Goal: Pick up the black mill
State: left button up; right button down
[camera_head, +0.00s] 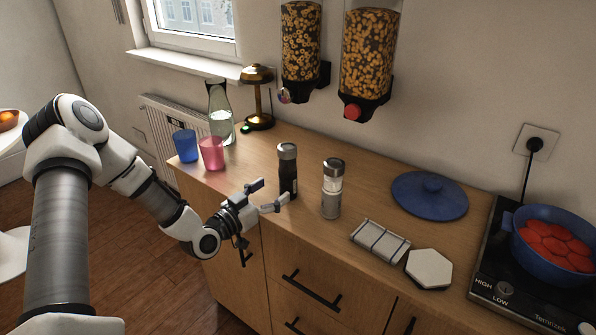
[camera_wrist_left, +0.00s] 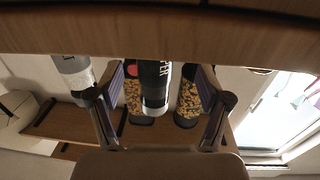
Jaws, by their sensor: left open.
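The black mill (camera_head: 288,172) stands upright near the counter's front edge, with a grey cap on a dark body. My left gripper (camera_head: 272,193) is open and empty, just to the left of the mill at its lower body. In the left wrist view, which is upside down, the black mill (camera_wrist_left: 155,88) appears between the two spread fingers of the left gripper (camera_wrist_left: 161,72). I cannot tell whether a finger touches it. My right gripper is not in view.
A grey and clear mill (camera_head: 332,190) stands close to the right of the black one. A pink cup (camera_head: 211,153), a blue cup (camera_head: 185,146) and a carafe (camera_head: 220,110) stand at the left. A blue lid (camera_head: 430,193) and a white hexagonal piece (camera_head: 429,268) lie right.

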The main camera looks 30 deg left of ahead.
aim_at(281, 184)
pick_arm(q)
jog(key=shift+w+d+r, duration=0.1)
jog(key=shift+w+r, duration=0.05)
jog(key=shift+r, duration=0.05)
jog(key=shift+w+d, duration=0.15)
jog(key=shift+w, duration=0.2)
jog(key=w, duration=0.2)
jog(key=w+d, duration=0.1)
jog(key=w, duration=0.2)
jog(key=shift+s+r, duration=0.1)
jog(key=shift+s, duration=0.05)
jog(key=shift+c, duration=0.4)
grip_shut()
